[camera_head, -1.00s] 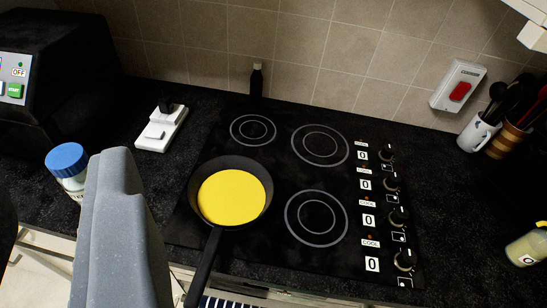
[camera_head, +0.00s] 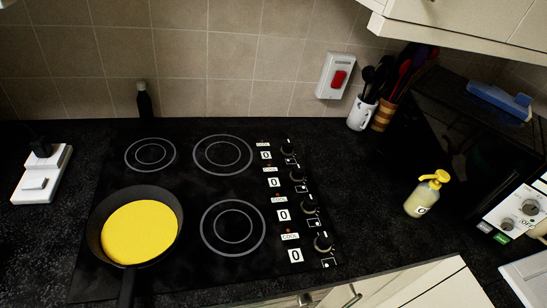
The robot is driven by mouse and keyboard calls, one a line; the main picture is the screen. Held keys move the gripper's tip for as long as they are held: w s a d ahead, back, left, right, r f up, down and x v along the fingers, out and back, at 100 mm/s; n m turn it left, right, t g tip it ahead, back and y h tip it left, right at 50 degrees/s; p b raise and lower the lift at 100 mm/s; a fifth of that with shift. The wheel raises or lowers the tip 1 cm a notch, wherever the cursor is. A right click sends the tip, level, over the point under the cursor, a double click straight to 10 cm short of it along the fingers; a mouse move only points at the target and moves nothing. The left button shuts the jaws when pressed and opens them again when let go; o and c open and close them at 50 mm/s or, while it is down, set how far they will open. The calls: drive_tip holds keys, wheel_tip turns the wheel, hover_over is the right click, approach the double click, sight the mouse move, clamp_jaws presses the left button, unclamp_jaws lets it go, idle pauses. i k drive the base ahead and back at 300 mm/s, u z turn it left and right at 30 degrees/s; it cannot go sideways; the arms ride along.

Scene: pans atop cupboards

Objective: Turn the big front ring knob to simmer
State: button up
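The black hob (camera_head: 190,255) lies in the worktop at the left of the view. A large front-right ring (camera_head: 234,228) is bare. A black frying pan (camera_head: 97,232) with a yellow disc in it (camera_head: 140,232) covers the front-left ring, so that ring's size is hidden. Several black knobs run down the hob's right edge; the front one (camera_head: 323,242) and the one behind it (camera_head: 310,205) are nearest me. The labels beside them read 0 and COOL. I cannot tell which knob serves which ring. My gripper is not in view.
A yellow pump bottle (camera_head: 420,198) stands right of the knobs, with clear worktop between. A black microwave (camera_head: 470,150) fills the right. A red wall switch (camera_head: 338,78), utensil pots (camera_head: 361,114) and a black bottle (camera_head: 144,104) are at the back.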

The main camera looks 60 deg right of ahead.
sight(323, 244)
drive_tip(key=z, duration=1.8)
drive_tip(key=k, duration=0.9)
drive_tip(key=u, duration=0.65)
drive_tip(key=i, duration=1)
drive_tip(key=z, duration=0.05)
